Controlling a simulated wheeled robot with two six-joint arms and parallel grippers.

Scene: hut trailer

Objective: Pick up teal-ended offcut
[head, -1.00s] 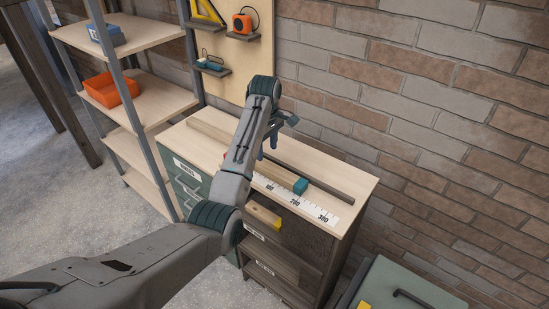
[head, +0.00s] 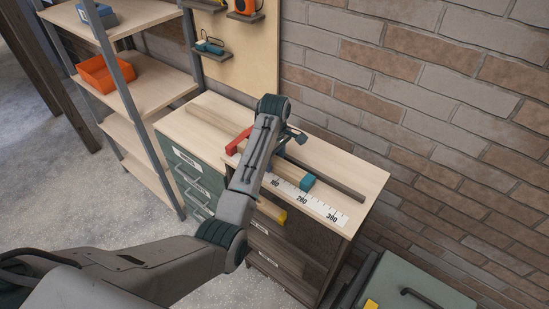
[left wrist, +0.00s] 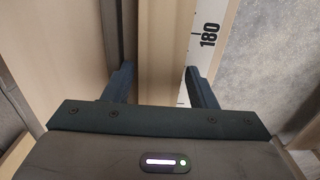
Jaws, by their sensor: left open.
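The teal-ended offcut is a pale wooden bar (head: 289,171) with a teal end (head: 307,182). It lies on the bench top beside the white numbered scale. My left gripper (head: 279,158) is over its far part, partly hidden by my arm. In the left wrist view, my open left gripper (left wrist: 159,76) has one finger on each side of a pale wooden bar (left wrist: 160,40), with visible gaps. The teal end is not in that view. I cannot tell how far down the fingers reach. My right gripper is not in view.
The scale (head: 330,213) runs along the bench front edge. A dark bar (head: 335,181) lies behind the offcut, near the brick wall. A yellow-ended piece (head: 272,211) sits below the bench edge. A red piece (head: 238,141) shows left of my arm. Shelves with an orange bin (head: 107,73) stand left.

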